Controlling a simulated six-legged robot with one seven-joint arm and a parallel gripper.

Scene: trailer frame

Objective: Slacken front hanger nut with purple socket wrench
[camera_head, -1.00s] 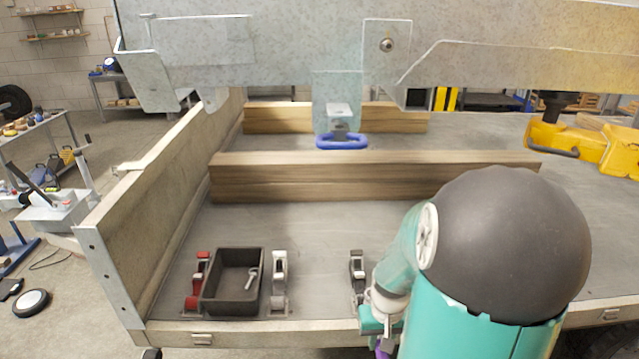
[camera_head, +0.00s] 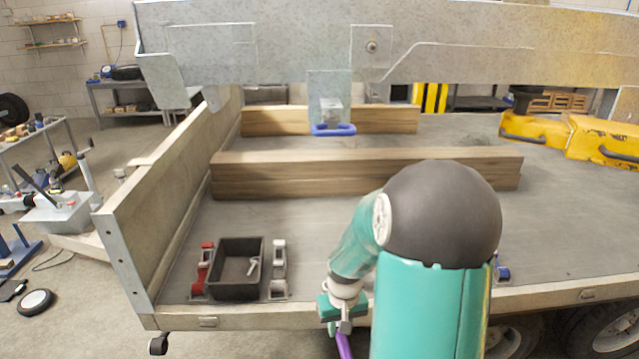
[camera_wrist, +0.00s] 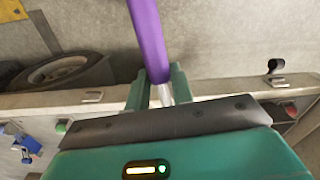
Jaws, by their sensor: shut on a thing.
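My gripper (camera_head: 341,312) is at the near edge of the trailer bed, shut on the purple socket wrench (camera_head: 345,346). The purple handle (camera_wrist: 149,40) also shows in the wrist view, running up from between the fingers (camera_wrist: 160,90) past a silver metal part. The wrench's socket end cannot be made out. A nut or bolt head (camera_head: 371,46) sits on a plate of the galvanised frame (camera_head: 300,45) above the bed, well away from the gripper. I cannot tell whether it is the front hanger nut.
A black tray (camera_head: 212,270) with a small metal part stands between red (camera_head: 203,268) and grey (camera_head: 279,268) holders. Wooden beams (camera_head: 300,178) cross the bed. A blue handle (camera_head: 333,130) hangs under the frame. A yellow tool (camera_head: 570,138) lies at right.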

